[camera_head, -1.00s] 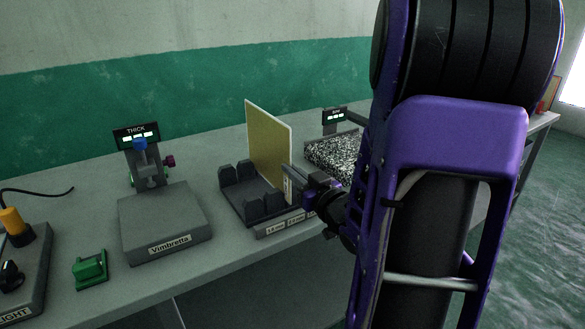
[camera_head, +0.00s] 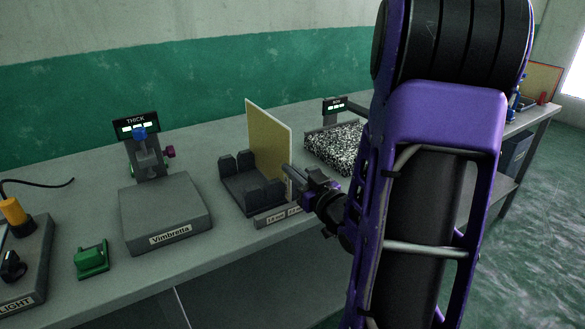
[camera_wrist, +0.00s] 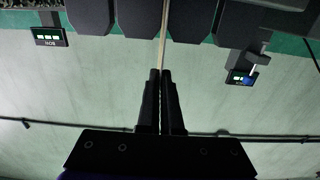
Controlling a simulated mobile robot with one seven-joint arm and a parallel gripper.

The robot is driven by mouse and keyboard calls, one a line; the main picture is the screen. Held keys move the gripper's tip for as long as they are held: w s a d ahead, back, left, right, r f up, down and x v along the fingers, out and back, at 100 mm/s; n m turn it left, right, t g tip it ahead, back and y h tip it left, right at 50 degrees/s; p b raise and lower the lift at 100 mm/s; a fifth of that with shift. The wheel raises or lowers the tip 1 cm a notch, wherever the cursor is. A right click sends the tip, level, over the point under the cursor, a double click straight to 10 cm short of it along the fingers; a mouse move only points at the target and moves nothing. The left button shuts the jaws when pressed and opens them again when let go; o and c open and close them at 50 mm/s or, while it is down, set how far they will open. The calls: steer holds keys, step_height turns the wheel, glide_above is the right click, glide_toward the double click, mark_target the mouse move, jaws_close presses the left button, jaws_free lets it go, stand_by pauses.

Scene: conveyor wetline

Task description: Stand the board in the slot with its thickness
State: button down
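The board (camera_head: 267,143) is a thin, pale yellow plate standing upright in the dark grey slotted rack (camera_head: 240,194) on the bench. In the wrist view its thin tan edge (camera_wrist: 163,40) runs between the rack's dark blocks. My gripper (camera_head: 290,174) is at the board's front edge, low down. In the wrist view my gripper's two fingers (camera_wrist: 161,74) are close together, in line with that edge. I cannot tell whether they grip it or stand just clear. The board's foot in the slot is hidden.
Thickness labels (camera_head: 277,215) line the rack's front. A grey THICK gauge (camera_head: 165,213) stands left of it, with a green block (camera_head: 92,260) further left. A speckled slab (camera_head: 333,148) lies behind to the right, by a second display (camera_head: 334,105). Bare bench separates them.

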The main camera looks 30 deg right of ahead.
steer(key=c, duration=0.8)
jaws_free()
steer(key=shift+o, duration=0.2)
steer(key=shift+s, duration=0.1)
